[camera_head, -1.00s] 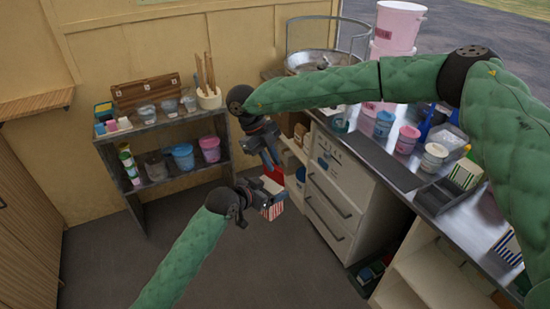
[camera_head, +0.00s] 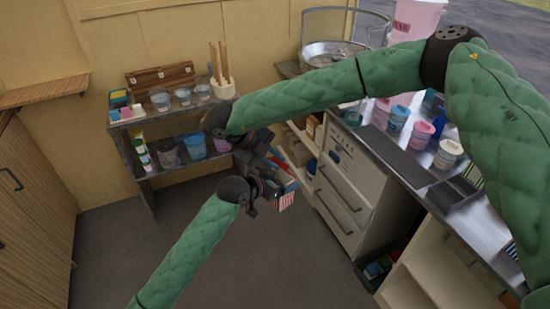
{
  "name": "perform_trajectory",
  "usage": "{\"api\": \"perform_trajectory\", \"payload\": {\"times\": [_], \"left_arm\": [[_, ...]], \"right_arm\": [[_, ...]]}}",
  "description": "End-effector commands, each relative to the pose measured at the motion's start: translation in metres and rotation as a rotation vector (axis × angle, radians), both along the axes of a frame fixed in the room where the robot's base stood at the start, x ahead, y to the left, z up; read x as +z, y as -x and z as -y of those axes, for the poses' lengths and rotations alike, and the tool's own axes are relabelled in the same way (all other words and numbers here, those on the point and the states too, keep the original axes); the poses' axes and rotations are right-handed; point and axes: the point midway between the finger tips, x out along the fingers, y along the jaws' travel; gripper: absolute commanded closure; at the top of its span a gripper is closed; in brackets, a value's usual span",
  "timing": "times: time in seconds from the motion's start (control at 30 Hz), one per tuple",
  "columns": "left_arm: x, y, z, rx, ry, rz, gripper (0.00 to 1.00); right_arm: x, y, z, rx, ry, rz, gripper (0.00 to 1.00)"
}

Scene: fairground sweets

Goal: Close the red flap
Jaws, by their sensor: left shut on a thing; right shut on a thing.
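A small red-and-white striped box (camera_head: 286,201) is held in the air between my two grippers, in front of the drawer unit. My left gripper (camera_head: 276,196) is shut on the box from the lower left. My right gripper (camera_head: 284,167) comes down from above and is shut, apparently on the red flap (camera_head: 290,187) at the top of the box. The flap is mostly hidden by the fingers, so its exact angle cannot be told. The two grippers are very close together.
A shelf unit (camera_head: 150,183) with tubs and cups stands at the back left. A drawer unit (camera_head: 345,195) is just right of the box, under a metal counter (camera_head: 480,215) with tubs and trays. The floor (camera_head: 290,270) below is clear.

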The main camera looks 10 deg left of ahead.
Motion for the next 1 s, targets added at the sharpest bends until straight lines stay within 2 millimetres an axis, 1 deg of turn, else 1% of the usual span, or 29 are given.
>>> {"api": "perform_trajectory", "payload": {"times": [0.27, 0.3, 0.37, 0.4, 0.77, 1.0], "left_arm": [[0.0005, 0.0003, 0.0005, -0.001, 0.001, 0.001, 0.45], [0.0005, 0.0003, 0.0005, -0.001, 0.001, 0.001, 0.45], [0.0005, 0.0003, 0.0005, -0.001, 0.001, 0.001, 0.45], [0.0005, 0.0002, 0.0004, -0.001, 0.001, 0.001, 0.45], [0.0006, -0.0001, 0.0002, 0.0, 0.001, 0.001, 0.45], [0.0005, -0.0001, 0.0001, 0.0, 0.001, 0.001, 0.45]], "right_arm": [[0.0, -0.0004, 0.0001, 0.0, -0.001, 0.001, 1.0], [0.0, -0.0004, 0.0001, 0.0, -0.001, 0.001, 0.81], [-0.0001, -0.0005, 0.0001, -0.001, -0.001, 0.0, 0.69], [-0.0001, -0.0003, 0.0001, -0.001, -0.001, 0.0, 0.65], [-0.0003, 0.0002, 0.0, 0.0, -0.003, -0.004, 0.65], [0.0032, -0.0065, 0.0063, -0.005, -0.071, -0.087, 0.65]]}}
